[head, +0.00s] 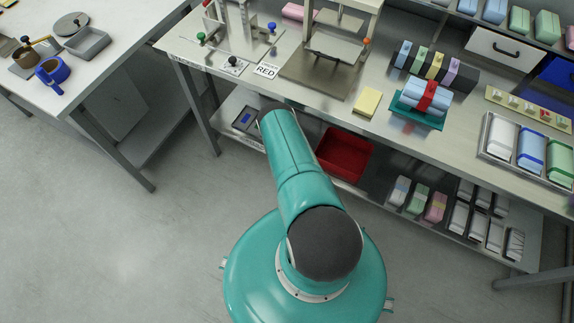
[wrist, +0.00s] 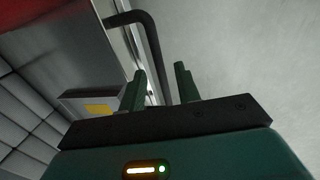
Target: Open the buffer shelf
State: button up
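My gripper (wrist: 160,68) shows in the wrist view with its two green fingers apart and nothing clamped between them. A black bent handle (wrist: 150,40) runs down from a pale metal edge (wrist: 118,50) and passes between the fingers in the picture; I cannot tell whether it touches them. I take this edge and handle to be the buffer shelf's front, but cannot confirm it. In the head view my arm reaches to the front of the workbench, and my gripper and this handle are hidden. The lower shelf (head: 375,190) under the bench is partly visible.
A red bin (head: 345,154) and several wrapped packs (head: 418,198) sit on the lower shelf. A white drawer (head: 497,46) with a black handle is at the bench's back right. A side table (head: 112,47) stands left. Bare floor (head: 110,240) lies left of my base.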

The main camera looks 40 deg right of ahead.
jog(key=shift+f, duration=0.15)
jog(key=shift+c, duration=0.4)
grip_shut()
